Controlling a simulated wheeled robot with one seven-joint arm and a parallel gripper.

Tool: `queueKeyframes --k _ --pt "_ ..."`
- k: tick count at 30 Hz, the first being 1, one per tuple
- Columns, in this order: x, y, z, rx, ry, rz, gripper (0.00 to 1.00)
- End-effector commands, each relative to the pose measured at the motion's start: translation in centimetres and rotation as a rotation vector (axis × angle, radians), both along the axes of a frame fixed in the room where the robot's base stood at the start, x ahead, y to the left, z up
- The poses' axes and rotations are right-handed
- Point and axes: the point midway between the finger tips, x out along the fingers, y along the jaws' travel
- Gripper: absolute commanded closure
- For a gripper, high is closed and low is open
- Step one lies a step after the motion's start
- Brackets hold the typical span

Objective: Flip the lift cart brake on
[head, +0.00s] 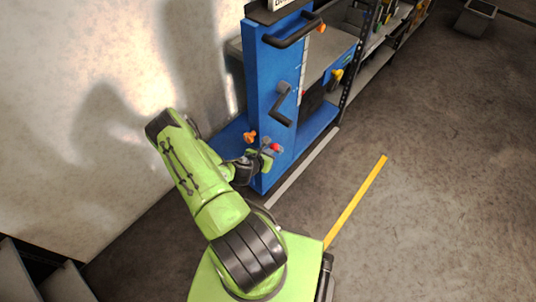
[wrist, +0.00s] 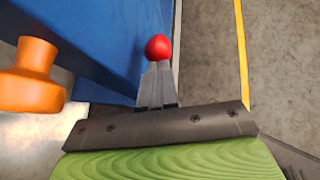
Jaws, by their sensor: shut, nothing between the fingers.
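The blue lift cart (head: 263,95) stands against the wall in the head view, and its blue side fills the upper left of the wrist view (wrist: 95,35). A red ball knob (head: 276,148) sits low on the cart's near side. In the wrist view the red knob (wrist: 158,47) is right at the tips of my gripper (wrist: 157,68). I cannot tell whether they touch. The knob's lever is hidden behind my fingers. My gripper (head: 267,151) is shut and empty. An orange knob (wrist: 33,78) is to its left, also visible in the head view (head: 250,136).
The cart has a black crank (head: 283,108) and a black handle (head: 295,32) above. Shelving (head: 375,65) stands behind it. A yellow floor line (head: 357,200) runs to the right, with open floor beyond. The wall is close on the left.

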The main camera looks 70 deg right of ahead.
Motion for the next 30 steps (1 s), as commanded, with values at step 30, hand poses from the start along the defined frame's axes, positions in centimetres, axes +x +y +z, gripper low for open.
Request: queueKeyframes --k 30 --pt "-1.3 -3.0 2.3 0.001 0.000 -0.001 1.00"
